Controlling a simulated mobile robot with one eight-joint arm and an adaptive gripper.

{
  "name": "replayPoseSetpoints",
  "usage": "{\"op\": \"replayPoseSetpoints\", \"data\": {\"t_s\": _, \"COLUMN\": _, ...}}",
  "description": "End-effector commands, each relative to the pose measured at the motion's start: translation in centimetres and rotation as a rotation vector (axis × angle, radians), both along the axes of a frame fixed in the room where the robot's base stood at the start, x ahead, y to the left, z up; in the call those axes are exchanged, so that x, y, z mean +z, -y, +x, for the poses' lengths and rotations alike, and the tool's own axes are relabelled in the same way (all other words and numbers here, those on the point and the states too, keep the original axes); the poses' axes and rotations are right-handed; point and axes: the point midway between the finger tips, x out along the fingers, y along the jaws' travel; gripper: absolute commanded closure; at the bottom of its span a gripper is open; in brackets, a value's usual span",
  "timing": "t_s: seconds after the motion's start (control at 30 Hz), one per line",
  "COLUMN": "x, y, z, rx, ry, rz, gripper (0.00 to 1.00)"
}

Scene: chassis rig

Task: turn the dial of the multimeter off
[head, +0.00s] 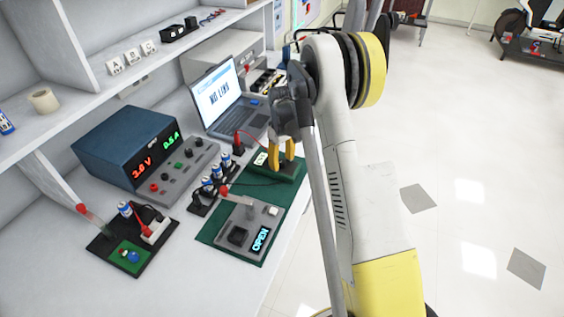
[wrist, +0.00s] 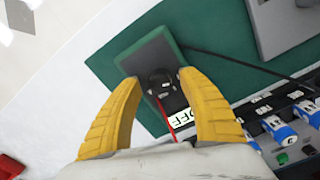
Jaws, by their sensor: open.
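The multimeter, a dark device with a green case (wrist: 150,52), lies on a green mat (wrist: 205,72) in the wrist view. Its black dial (wrist: 160,83) sits between my fingertips. A pale label or display (wrist: 181,115) beside the right finger seems to read OFF, and the finger partly covers it. My gripper (wrist: 158,82) has yellow fingers and is open, with one fingertip on each side of the dial; contact cannot be told. In the head view my gripper (head: 283,152) is above the multimeter (head: 287,172), which my arm and fingers partly hide.
A laptop (head: 216,98) stands behind, and a blue power supply (head: 128,142) at left. A grey tester reading OPEN (head: 248,228) lies on the mat in front. Battery holders (head: 209,187) are close at left. A shelf (head: 150,68) overhangs the bench.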

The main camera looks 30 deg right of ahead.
Motion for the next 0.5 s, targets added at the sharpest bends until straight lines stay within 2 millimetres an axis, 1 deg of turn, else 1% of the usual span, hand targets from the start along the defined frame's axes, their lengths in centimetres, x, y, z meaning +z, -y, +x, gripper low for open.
{"op": "replayPoseSetpoints", "data": {"t_s": 0.17, "x": 3.0, "y": 0.0, "z": -0.1, "rx": 0.000, "ry": 0.000, "rz": 0.000, "gripper": 0.52}}
{"op": "replayPoseSetpoints", "data": {"t_s": 0.3, "x": 6.3, "y": 0.0, "z": -0.1, "rx": 0.000, "ry": 0.000, "rz": 0.000, "gripper": 0.52}}
{"op": "replayPoseSetpoints", "data": {"t_s": 0.4, "x": 8.4, "y": 0.0, "z": -0.1, "rx": 0.000, "ry": 0.000, "rz": 0.000, "gripper": 0.52}}
{"op": "replayPoseSetpoints", "data": {"t_s": 0.5, "x": 10.0, "y": 0.0, "z": 0.0, "rx": 0.000, "ry": 0.000, "rz": 0.000, "gripper": 0.52}}
